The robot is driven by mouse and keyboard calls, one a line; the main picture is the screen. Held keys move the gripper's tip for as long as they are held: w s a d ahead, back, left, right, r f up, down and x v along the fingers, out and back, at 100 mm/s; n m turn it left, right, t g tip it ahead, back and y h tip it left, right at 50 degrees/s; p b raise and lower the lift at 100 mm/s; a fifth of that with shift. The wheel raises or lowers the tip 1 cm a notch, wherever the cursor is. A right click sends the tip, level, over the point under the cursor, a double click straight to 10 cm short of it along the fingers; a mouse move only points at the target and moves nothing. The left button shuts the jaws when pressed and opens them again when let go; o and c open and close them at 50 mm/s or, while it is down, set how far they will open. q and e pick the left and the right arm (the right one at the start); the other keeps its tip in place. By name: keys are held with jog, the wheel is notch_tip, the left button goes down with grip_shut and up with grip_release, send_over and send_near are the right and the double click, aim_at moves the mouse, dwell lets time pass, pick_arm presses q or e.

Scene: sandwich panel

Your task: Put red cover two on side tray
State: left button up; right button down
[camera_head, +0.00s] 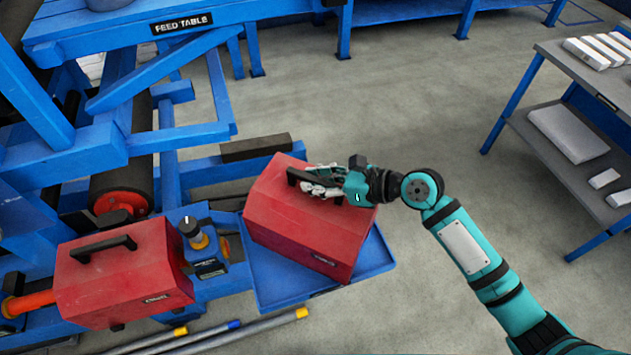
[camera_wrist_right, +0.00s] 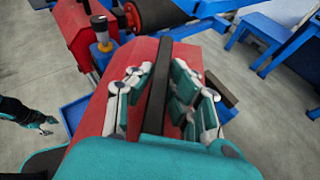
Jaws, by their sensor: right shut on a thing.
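A red box-shaped cover (camera_head: 305,229) with a dark handle on top is at or just above the blue side tray (camera_head: 270,290); I cannot tell whether it touches. It sits askew to the tray, and its right end reaches to the tray's edge. My right gripper (camera_head: 318,183) is shut on its handle (camera_wrist_right: 158,85); in the right wrist view the fingers (camera_wrist_right: 155,100) lie on both sides of that handle. A second red cover (camera_head: 122,278) with a dark handle sits on the machine at the left. My left gripper (camera_wrist_right: 45,128) seems to show small at the left of the right wrist view.
A knob post (camera_head: 192,232) stands between the covers, close to the held one. A dark bar (camera_head: 255,148) lies behind it. Metal rods (camera_head: 240,330) lie in front of the tray. A grey shelf (camera_head: 560,140) stands right, with open floor (camera_head: 440,120) between.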

jog(key=shift+f, duration=0.25)
jog(key=c, duration=1.3)
grip_release()
jog(key=shift+f, duration=0.15)
jog(key=shift+o, duration=0.2)
jog(key=b+v, duration=0.1)
jog(key=v, duration=1)
jog(key=shift+f+b, duration=0.15)
jog(key=shift+b, duration=0.25)
jog(key=shift+s+d+r, duration=0.25)
jog(key=shift+d+r, duration=0.1)
jog(key=shift+d, duration=0.05)
